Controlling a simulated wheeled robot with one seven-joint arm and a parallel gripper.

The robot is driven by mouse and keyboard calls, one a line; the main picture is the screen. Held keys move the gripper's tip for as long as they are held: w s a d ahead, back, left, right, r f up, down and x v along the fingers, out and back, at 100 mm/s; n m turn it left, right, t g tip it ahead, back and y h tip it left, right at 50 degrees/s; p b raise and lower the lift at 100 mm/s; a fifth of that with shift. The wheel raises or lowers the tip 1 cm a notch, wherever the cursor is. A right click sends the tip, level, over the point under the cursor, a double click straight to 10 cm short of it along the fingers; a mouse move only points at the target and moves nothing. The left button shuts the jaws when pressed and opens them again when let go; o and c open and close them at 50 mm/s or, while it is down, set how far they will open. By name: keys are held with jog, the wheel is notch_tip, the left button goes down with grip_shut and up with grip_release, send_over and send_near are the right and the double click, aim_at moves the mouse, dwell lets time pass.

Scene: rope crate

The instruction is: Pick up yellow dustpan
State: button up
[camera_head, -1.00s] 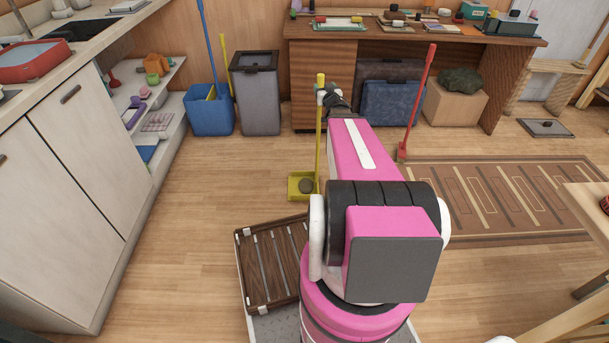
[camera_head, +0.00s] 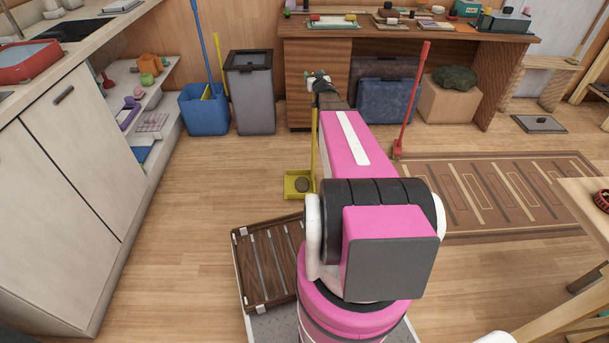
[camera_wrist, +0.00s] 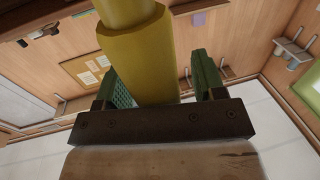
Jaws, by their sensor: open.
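The yellow dustpan (camera_head: 290,193) stands on the wood floor beyond my base, with a dark round lump (camera_head: 302,184) in its pan. Its long yellow handle (camera_head: 313,150) rises upright, and its upper end is hidden behind my gripper (camera_head: 318,80) in the head view. In the wrist view the thick yellow handle (camera_wrist: 140,55) shows large, between the green fingers of my gripper (camera_wrist: 165,82) and nearer the left finger. The fingers are apart. I cannot tell whether either touches the handle.
A wooden desk (camera_head: 315,60) stands just behind my gripper. A grey bin (camera_head: 250,95) and a blue bucket (camera_head: 205,112) are to the left. A red-handled tool (camera_head: 411,100) stands to the right, near a striped rug (camera_head: 520,190). Floor around the pan is clear.

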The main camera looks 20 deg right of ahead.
grip_shut()
jog(key=shift+r, duration=0.15)
jog(key=s+a+r, duration=0.5)
jog(key=a+r, duration=0.5)
jog(key=shift+s+a+r, duration=0.15)
jog(key=shift+s+r, duration=0.15)
jog(key=shift+r, duration=0.1)
dwell(0.4)
